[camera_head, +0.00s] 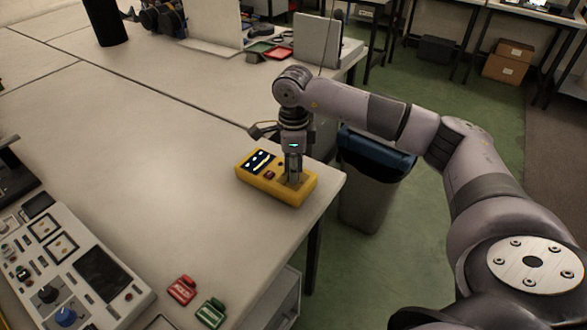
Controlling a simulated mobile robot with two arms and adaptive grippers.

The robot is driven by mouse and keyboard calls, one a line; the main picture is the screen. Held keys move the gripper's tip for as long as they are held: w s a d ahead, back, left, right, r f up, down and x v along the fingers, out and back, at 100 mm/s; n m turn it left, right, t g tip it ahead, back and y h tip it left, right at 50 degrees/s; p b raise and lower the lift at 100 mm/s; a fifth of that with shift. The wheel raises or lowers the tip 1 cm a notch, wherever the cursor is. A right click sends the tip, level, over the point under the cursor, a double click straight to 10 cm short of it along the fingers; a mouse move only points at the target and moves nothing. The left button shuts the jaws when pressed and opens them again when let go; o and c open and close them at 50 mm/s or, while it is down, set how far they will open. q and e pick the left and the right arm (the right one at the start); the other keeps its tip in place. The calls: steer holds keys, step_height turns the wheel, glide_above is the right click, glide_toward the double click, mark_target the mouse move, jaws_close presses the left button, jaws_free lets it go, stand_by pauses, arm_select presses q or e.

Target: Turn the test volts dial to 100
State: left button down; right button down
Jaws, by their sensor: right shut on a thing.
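A yellow handheld tester (277,177) lies flat on the table near its right edge. Its dark screen with light markings is at its upper left, with a small red button below the screen. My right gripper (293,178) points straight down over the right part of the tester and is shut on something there. That is where a dial would sit, but the fingers hide it, so I cannot read its setting. My left gripper is not in view.
A control panel (75,262) with knobs stands at the lower left. A red tag (182,290) and a green tag (210,313) lie near the front edge. A bin with a blue lid (376,153) stands on the floor right of the table. The table left of the tester is clear.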

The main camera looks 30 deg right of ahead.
steer(key=c, duration=1.4)
jaws_free()
steer(key=shift+o, duration=0.2)
step_height(320, 180, up, 12)
